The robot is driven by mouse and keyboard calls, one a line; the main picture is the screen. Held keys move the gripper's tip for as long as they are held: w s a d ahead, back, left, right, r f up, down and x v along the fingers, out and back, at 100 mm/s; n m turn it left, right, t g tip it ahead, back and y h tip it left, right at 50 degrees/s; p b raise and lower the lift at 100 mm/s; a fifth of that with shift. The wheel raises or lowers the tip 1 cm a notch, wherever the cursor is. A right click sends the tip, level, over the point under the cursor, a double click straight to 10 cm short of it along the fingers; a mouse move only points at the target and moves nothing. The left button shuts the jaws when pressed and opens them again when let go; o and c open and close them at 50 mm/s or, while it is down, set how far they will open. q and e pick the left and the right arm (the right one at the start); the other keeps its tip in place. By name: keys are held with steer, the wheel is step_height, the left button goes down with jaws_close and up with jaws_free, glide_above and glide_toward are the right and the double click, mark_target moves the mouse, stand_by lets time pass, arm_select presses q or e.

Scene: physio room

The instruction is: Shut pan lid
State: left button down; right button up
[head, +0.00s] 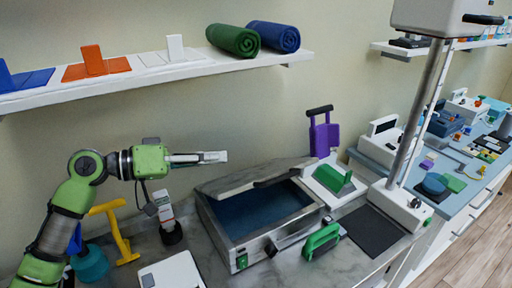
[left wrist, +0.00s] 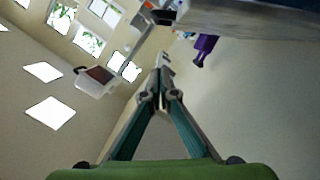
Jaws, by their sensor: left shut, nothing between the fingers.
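The pan (head: 258,247) is a silver, box-shaped vessel with a dark blue inside, standing on the counter. Its grey, stone-patterned lid (head: 252,179) is partly raised and tilted over the back, so the inside shows from the front. My left gripper (head: 221,157) is to the upper left of the lid, in the air and apart from it, pointing right. Its fingers are shut and empty; they also meet at the tip in the left wrist view (left wrist: 162,66). My right gripper is not in view.
A metal post (head: 417,110) rises further right. A yellow frame (head: 122,233) stands at left. A shelf (head: 165,72) with rolled mats hangs above.

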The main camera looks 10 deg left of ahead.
arm_select(q)
steer(key=shift+w+d+g+p, duration=0.15)
steer(key=shift+w+d+p, duration=0.1)
steer(key=shift+d, duration=0.2)
steer(key=shift+w+d+g+p, duration=0.15)
steer(key=shift+d+p, duration=0.05)
steer(key=shift+d, duration=0.25)
steer(key=p, duration=0.4)
glide_above(263, 177)
steer(key=a, duration=0.2)
steer(key=shift+s+d+f, duration=0.2)
steer(key=shift+d+f, duration=0.05)
steer(key=shift+f, duration=0.3)
steer(key=shift+w+d+f+p, duration=0.2)
steer(key=shift+d+f+p, duration=0.15)
steer(key=shift+d, duration=0.35)
steer(key=shift+s+d+f+p, duration=0.2)
steer(key=shift+s+f+p, duration=0.15)
steer(key=shift+f, duration=0.1)
steer(key=shift+s+d+f+p, duration=0.15)
steer(key=shift+s+f+p, duration=0.15)
steer(key=shift+f, duration=0.15)
steer(key=shift+s+d+f, duration=0.2)
steer(key=shift+s+f, duration=0.3)
steer(key=shift+f, duration=0.1)
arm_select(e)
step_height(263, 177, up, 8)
arm_select(q)
steer(key=shift+w, duration=0.1)
